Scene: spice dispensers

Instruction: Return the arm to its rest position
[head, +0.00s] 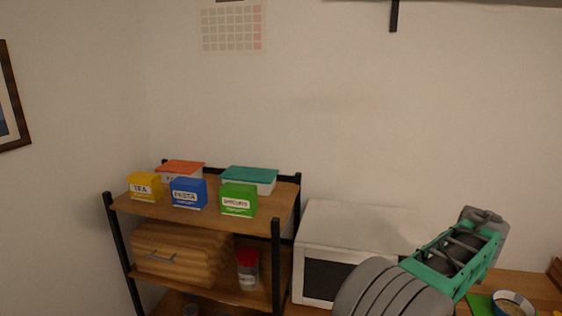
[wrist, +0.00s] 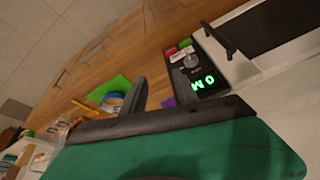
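My arm reaches up from the bottom of the head view, right of centre, in front of the microwave's right side. Its green-and-grey end, with my gripper (head: 485,215), is raised and tilted to the upper right. In the wrist view the green housing and a dark bar fill the bottom, and one dark finger (wrist: 137,96) stands up near the middle. I cannot make out a second finger clearly, so the opening is unclear. No held object shows.
A white microwave (head: 325,240) stands close behind my arm; its lit panel (wrist: 197,80) shows in the wrist view. A shelf (head: 135,206) with boxes is at the left. A bowl (head: 513,304) sits by a green board (head: 480,304) at lower right.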

